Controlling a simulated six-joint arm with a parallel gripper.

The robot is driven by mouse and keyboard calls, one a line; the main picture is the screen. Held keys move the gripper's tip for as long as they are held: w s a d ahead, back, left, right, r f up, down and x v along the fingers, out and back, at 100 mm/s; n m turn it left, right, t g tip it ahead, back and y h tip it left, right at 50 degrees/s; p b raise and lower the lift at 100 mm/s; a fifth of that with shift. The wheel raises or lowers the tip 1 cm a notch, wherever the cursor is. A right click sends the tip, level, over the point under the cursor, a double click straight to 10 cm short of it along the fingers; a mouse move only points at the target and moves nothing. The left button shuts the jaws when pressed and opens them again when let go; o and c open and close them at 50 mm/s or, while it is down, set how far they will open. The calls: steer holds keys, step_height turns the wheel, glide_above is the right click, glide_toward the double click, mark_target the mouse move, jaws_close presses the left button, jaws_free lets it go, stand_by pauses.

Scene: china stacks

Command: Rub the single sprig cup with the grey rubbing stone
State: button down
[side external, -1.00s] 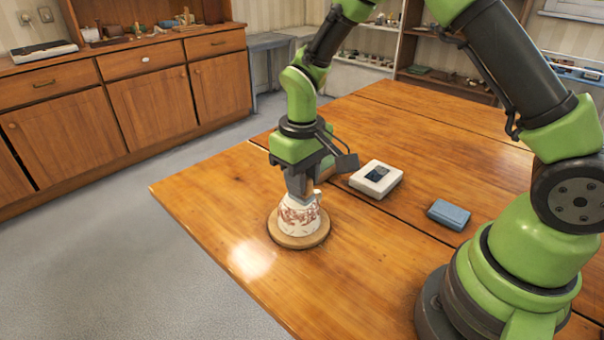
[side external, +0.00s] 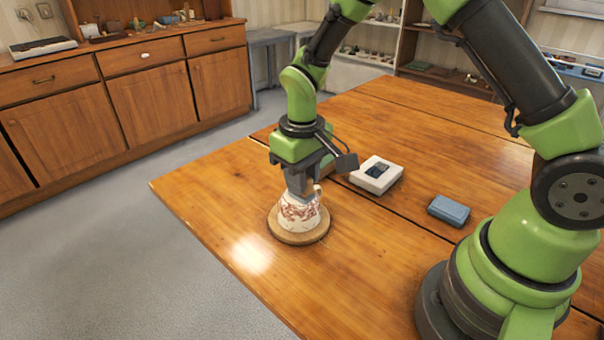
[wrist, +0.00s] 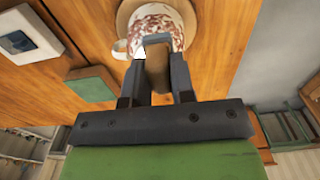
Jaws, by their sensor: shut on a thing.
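The cup (side external: 298,216), white with red-brown decoration, stands on a round wooden board (side external: 299,238) near the table's left corner. It looks wider toward the board. In the wrist view the cup (wrist: 180,30) shows at the top, with its handle (wrist: 120,48) to the left. My gripper (side external: 298,187) points down at the cup's upper part. In the wrist view my gripper (wrist: 157,75) is shut on a block, brown along its side (wrist: 158,72) with a grey end (wrist: 157,40), which I take as the rubbing stone. The grey end overlaps the cup; exact contact is hidden.
A white tray (side external: 363,183) with a dark inset lies behind and right of the cup, and a blue block (side external: 449,210) lies nearer my base. A green-topped block (wrist: 92,84) sits close to the cup. The table's front left is clear up to its edge.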

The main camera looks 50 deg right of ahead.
steer(key=shift+f, duration=0.15)
steer(key=shift+w, duration=0.1)
steer(key=shift+w+d, duration=0.45)
steer(key=shift+w, duration=0.3)
steer(key=shift+w+d, duration=0.45)
steer(key=shift+w, duration=0.3)
steer(key=shift+s, duration=0.1)
steer(key=shift+s+a, duration=0.45)
steer(key=shift+s, duration=0.3)
steer(key=shift+s+a, duration=0.45)
steer(key=shift+s, duration=0.3)
steer(key=shift+r, duration=3)
